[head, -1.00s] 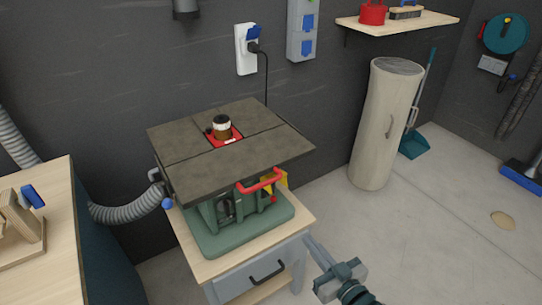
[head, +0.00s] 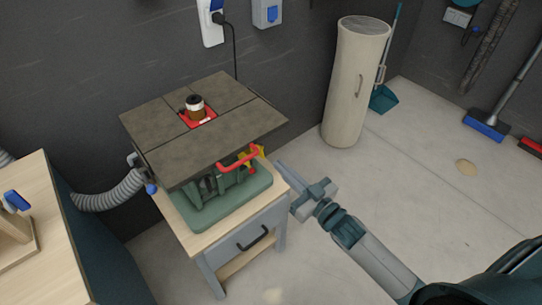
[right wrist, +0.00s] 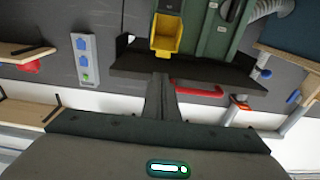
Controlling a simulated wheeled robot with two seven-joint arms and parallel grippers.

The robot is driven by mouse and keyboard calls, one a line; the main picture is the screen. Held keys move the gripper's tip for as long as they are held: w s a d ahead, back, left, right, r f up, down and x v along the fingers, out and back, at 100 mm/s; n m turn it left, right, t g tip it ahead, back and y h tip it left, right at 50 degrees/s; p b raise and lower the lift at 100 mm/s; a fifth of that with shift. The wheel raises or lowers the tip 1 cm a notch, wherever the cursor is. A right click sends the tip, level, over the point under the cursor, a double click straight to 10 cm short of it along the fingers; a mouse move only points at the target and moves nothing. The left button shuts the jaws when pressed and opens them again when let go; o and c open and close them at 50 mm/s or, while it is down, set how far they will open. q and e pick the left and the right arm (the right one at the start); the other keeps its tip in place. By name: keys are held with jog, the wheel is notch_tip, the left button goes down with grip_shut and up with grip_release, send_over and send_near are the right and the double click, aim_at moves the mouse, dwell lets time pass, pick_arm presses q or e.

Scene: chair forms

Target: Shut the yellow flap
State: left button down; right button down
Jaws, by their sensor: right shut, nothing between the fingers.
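The yellow flap (head: 261,151) is on the green machine (head: 225,200) under the dark table top (head: 200,130), to the right of the red handle (head: 238,159). In the head view, only a small part of it shows. In the right wrist view, the yellow flap (right wrist: 166,35) looks like a box-shaped piece standing out from the green body. My right gripper (head: 281,167) is shut and empty, just right of the machine's stand. Its shut fingers (right wrist: 161,80) point toward the flap, with no visible contact. My left gripper is not in view.
The wooden stand (head: 205,235) has a grey drawer with a black handle (head: 252,238). A workbench (head: 50,240) stands at the left, and a grey hose (head: 110,193) runs to the machine. A pale cylinder (head: 352,85) stands behind on the right. Floor to the right is largely clear.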

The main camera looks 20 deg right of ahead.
jog(key=p+x, duration=0.2)
jog(key=x, duration=0.7)
jog(key=shift+w+p, duration=0.4)
jog(key=shift+a, duration=0.1)
jog(key=shift+s+f+t+b, duration=0.15)
jog(key=shift+s+t+b, duration=0.15)
jog(key=shift+b, duration=0.5)
jog(key=shift+s+f+b, duration=0.1)
jog(key=shift+f+b, duration=0.1)
jog(key=shift+b, duration=0.5)
